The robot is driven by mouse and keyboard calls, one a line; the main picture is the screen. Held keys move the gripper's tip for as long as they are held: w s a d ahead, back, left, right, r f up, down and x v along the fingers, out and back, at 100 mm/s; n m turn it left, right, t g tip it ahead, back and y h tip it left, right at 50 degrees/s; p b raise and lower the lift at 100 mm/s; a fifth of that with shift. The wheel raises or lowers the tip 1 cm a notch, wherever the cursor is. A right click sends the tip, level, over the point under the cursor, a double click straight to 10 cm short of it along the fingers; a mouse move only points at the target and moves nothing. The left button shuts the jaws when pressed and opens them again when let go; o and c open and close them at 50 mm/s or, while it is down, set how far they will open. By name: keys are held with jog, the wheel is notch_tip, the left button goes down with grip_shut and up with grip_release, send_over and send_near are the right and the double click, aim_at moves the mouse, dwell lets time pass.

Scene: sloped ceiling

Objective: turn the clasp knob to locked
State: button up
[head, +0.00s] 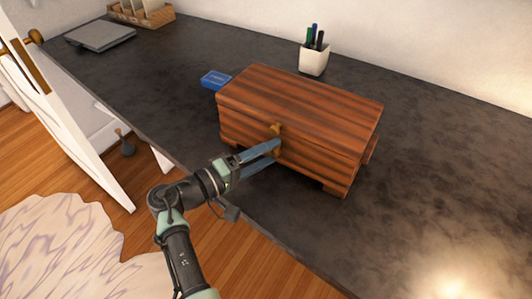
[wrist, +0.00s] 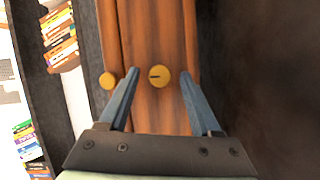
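A striped wooden box (head: 300,100) with a closed lid sits on the dark desk. A gold piece (head: 276,130) shows on its front near the lid seam in the head view. In the wrist view a round gold knob (wrist: 159,76) with a short dark mark, lying roughly horizontal in that picture, is on the box front. A second, smaller gold knob (wrist: 107,81) lies to its left, outside the fingers. My gripper (wrist: 160,74) is open, with one blue-grey finger on each side of the marked knob and visible gaps. In the head view my gripper (head: 277,147) partly hides the knob area.
A blue box (head: 215,80) lies behind the wooden box's left end. A white cup (head: 314,60) with pens stands behind it. A grey flat device (head: 100,36) and a wooden organizer (head: 142,14) are at the far left. The dark desk (head: 445,150) is clear on the right.

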jog(key=v, duration=1.3)
jog(key=shift+w, duration=0.1)
jog(key=w+d+r+m+t+y, duration=0.25)
jog(key=w+r+y, duration=0.2)
jog(key=r, duration=0.75)
jog(key=w+d+r+m+t+y, duration=0.15)
jog(key=w+r+t+y, duration=0.35)
jog(key=r, duration=0.7)
jog(key=s+d+r+m+t+y, duration=0.15)
jog(key=s+d+r+t, duration=0.25)
jog(key=s+r, duration=0.65)
jog(key=s+d+r+t+y, duration=0.2)
jog(key=s+d+r+t, duration=0.25)
jog(key=s+r, duration=0.65)
notch_tip(320, 180, up, 19)
jog(key=w+a+p, duration=0.1)
jog(key=w+p, duration=0.1)
jog(key=p, duration=1.3)
jog(key=shift+f+t+y, duration=0.25)
jog(key=shift+t+y, duration=0.05)
jog(key=shift+t, duration=0.1)
